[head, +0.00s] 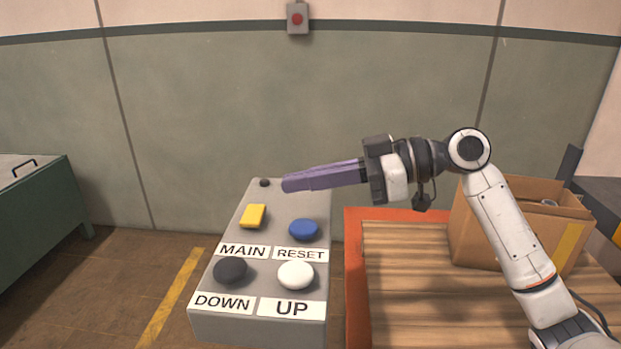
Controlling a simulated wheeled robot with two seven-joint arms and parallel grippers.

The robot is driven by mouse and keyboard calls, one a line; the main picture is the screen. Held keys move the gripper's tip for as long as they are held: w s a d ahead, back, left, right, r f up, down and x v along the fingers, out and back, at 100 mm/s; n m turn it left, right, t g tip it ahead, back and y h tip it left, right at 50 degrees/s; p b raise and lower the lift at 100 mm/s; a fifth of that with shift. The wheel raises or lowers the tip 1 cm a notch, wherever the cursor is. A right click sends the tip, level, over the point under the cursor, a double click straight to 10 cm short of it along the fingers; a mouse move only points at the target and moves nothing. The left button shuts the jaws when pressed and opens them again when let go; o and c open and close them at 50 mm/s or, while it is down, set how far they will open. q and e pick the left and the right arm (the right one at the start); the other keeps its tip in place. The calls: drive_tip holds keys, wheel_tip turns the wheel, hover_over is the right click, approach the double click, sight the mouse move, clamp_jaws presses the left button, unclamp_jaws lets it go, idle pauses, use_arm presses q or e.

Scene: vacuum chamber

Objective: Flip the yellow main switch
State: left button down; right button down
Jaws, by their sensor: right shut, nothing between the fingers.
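The yellow main switch (253,216) is a small block on the upper left of the grey control panel (262,268), above the MAIN label (243,251). My right gripper (287,184) has long purple fingers, shut with nothing between them. It points left above the far part of the panel, up and to the right of the yellow switch in the picture, and appears apart from it. My left gripper is not in view.
The panel also has a blue RESET button (303,229), a black DOWN button (230,270), a white UP button (295,274) and a small black knob (264,183). A cardboard box (490,240) stands on the wooden surface (410,290) at right.

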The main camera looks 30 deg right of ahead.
drive_tip(key=p, duration=0.1)
hover_over(253, 216)
drive_tip(key=s+d, duration=0.2)
drive_tip(key=shift+s+f, duration=0.2)
drive_tip(key=shift+f, duration=0.35)
wheel_tip(253, 216, down, 4)
drive_tip(key=shift+w+a+r, duration=0.1)
drive_tip(key=shift+a+r, duration=0.05)
drive_tip(key=shift+r, duration=0.05)
drive_tip(key=shift+f, duration=0.4)
